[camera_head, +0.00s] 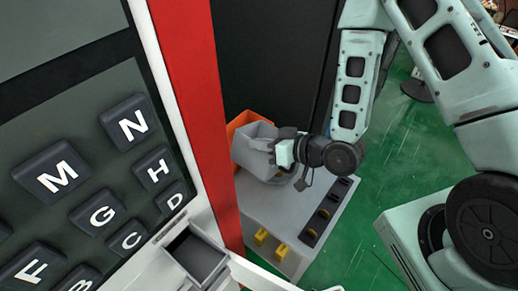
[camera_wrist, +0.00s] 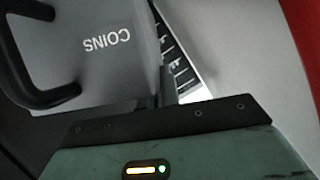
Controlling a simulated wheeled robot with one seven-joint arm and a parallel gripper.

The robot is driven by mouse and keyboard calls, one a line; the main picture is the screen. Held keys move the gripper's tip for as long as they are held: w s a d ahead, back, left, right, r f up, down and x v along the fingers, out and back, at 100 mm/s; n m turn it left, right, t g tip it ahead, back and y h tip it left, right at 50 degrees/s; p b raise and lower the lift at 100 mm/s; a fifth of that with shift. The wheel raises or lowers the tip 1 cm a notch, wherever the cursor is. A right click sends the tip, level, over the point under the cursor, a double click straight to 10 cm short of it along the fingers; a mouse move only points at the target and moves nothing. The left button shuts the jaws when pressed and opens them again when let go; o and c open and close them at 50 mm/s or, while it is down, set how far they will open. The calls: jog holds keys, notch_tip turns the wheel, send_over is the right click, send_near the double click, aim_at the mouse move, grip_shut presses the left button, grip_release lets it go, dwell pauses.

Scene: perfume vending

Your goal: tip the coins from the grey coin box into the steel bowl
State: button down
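The grey coin box (camera_head: 252,138) is in the head view, just left of my gripper (camera_head: 285,153), over the far left end of a low light-grey unit. My gripper is right up against the box, but its fingertips are hidden, so I cannot tell whether they are shut on it. In the wrist view the box (camera_wrist: 92,62) fills the upper left, its "COINS" label upside down, with a black hoop-like handle at its left. No coins show. A rounded pale shape below the box may be the steel bowl, but it is too covered to tell.
An orange bin (camera_head: 241,121) stands behind the coin box. The low grey unit (camera_head: 270,209) carries black slots and yellow pieces. A lettered keypad panel (camera_head: 75,200) with a red edge (camera_head: 195,90) fills the left. An open grey container (camera_head: 196,256) is at bottom.

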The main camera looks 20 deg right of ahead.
jog(key=shift+w+d+f+m+y+b, duration=0.15)
jog(key=shift+w+d+m+y+b, duration=0.35)
jog(key=shift+b, duration=0.6)
jog(key=w+d+m+y, duration=0.1)
jog(key=d+m, duration=0.1)
jog(key=w+d+m+y, duration=0.1)
jog(key=d+m, duration=0.1)
jog(key=m, duration=0.1)
jog(key=w+d+m+y+p, duration=0.1)
jog(key=w+d+m, duration=0.1)
jog(key=shift+f+m+g+y, duration=0.3)
jog(key=shift+f+y, duration=0.05)
jog(key=shift+y, duration=0.05)
jog(key=w+d+f+m+t+y+b, duration=0.2)
jog(key=w+d+f+m+b, duration=0.3)
jog(key=d+m, duration=0.3)
jog(key=shift+w+f+m+t+b, duration=0.2)
jog(key=shift+w+m+t+b, duration=0.4)
jog(key=shift+m, duration=0.7)
jog(key=shift+d+r, duration=0.1)
jog(key=shift+d, duration=0.05)
